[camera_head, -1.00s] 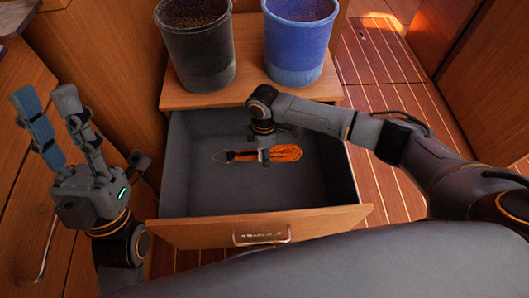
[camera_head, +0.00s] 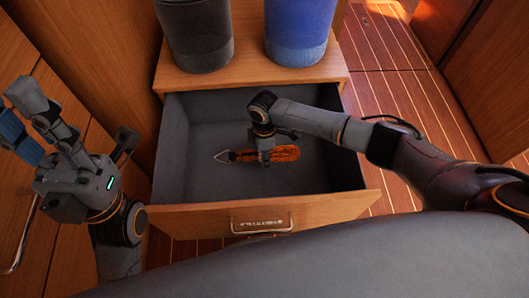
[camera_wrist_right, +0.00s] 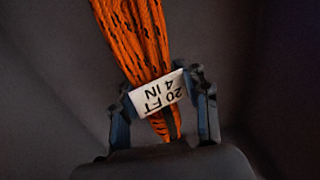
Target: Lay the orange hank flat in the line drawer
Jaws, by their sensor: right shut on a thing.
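My left gripper (camera_head: 35,125) is raised outside the drawer at the left, fingers spread and empty.
A dark grey bucket (camera_head: 200,35) and a blue bucket (camera_head: 298,32) stand on the wooden top (camera_head: 250,74) behind the drawer. The drawer front (camera_head: 330,207) has a metal handle. The grey drawer floor is clear around the hank.

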